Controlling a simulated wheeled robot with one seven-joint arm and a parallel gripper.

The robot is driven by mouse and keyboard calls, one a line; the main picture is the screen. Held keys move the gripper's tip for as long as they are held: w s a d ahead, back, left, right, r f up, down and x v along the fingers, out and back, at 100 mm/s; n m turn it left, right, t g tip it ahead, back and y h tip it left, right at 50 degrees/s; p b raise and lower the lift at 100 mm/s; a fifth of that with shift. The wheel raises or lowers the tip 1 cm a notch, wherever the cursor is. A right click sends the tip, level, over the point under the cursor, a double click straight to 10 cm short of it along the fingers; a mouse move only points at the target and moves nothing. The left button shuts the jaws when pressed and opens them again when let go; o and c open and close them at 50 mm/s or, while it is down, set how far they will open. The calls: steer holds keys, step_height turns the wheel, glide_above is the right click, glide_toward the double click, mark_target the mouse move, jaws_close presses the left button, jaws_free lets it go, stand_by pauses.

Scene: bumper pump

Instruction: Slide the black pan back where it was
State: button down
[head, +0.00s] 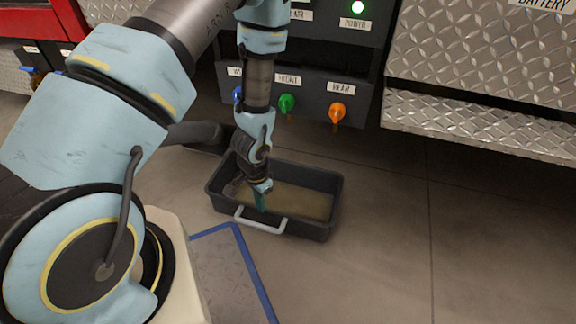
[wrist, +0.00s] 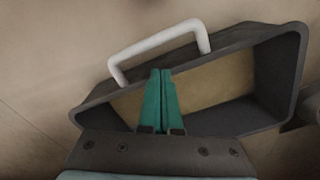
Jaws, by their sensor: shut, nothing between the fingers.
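The black pan (head: 322,222) is a rectangular open tray on the floor below the pump panel. A tan layer covers its bottom. It has a light grey handle (head: 262,224) on its near side. My gripper (head: 260,203) points down into the pan, close to the inner face of the handle-side wall. In the wrist view the green fingers (wrist: 161,72) are together and empty, their tips near the pan wall below the handle (wrist: 158,48). The pan's rim also shows there (wrist: 298,62). I cannot tell whether the fingertips touch the wall.
The pump panel (head: 310,95) with blue, green and orange valve knobs (head: 337,112) stands behind the pan. A diamond-plate step (head: 480,125) is to the right. A blue line (head: 252,268) marks the floor in front. The floor right of the pan is clear.

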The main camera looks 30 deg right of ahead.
step_height(320, 180, up, 4)
steer(key=p, duration=0.3)
steer(key=shift+r, duration=0.2)
stand_by(0.5)
steer(key=w+a+r+n+p, duration=0.1)
steer(key=w+a+r+n, duration=0.2)
steer(key=w+r, duration=0.5)
steer(key=s+a+r+n+t+p, duration=0.1)
steer(key=a+r+n, duration=0.4)
steer(key=r, duration=0.4)
steer(key=a+r+n+p, duration=0.1)
steer(key=a+r+n, duration=0.1)
steer(key=a+r, duration=0.6)
steer(key=s+a+r+n+t, duration=0.1)
steer(key=a+r+n, duration=0.35)
steer(key=r, duration=0.55)
step_height(320, 180, up, 38)
steer(key=m+p, duration=0.1)
steer(key=p, duration=3.7)
steer(key=shift+a+r, duration=0.15)
steer(key=shift+a, duration=0.25)
steer(key=shift+s, duration=0.1)
